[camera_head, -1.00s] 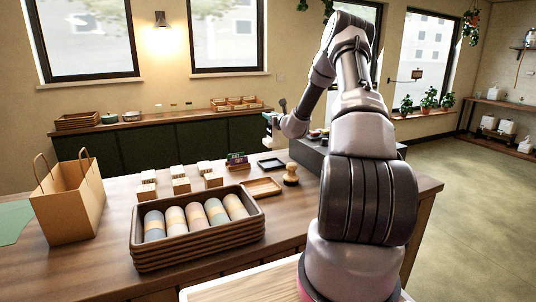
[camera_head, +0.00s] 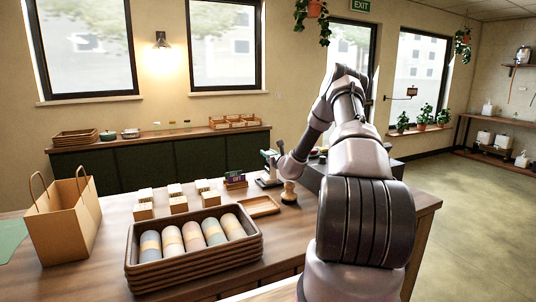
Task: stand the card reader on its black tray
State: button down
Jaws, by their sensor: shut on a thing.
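My gripper (camera_head: 272,158) is at the end of my arm, low over the far part of the wooden counter, and looks small from here. It is shut on the card reader (camera_head: 268,172), a small greyish thing that shows below the fingers. The black tray (camera_head: 267,184) is a thin dark patch on the counter just under the reader, mostly covered by it. I cannot tell whether the reader touches the tray or hangs just above it.
A wooden stamp (camera_head: 289,193) stands close to the right of the tray. A small wooden tray (camera_head: 261,206) lies in front. A small dark sign (camera_head: 235,181), several pale boxes (camera_head: 179,204), a basket of rolls (camera_head: 196,262) and a paper bag (camera_head: 64,220) are to the left.

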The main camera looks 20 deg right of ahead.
jog(key=shift+c, duration=2.2)
grip_release()
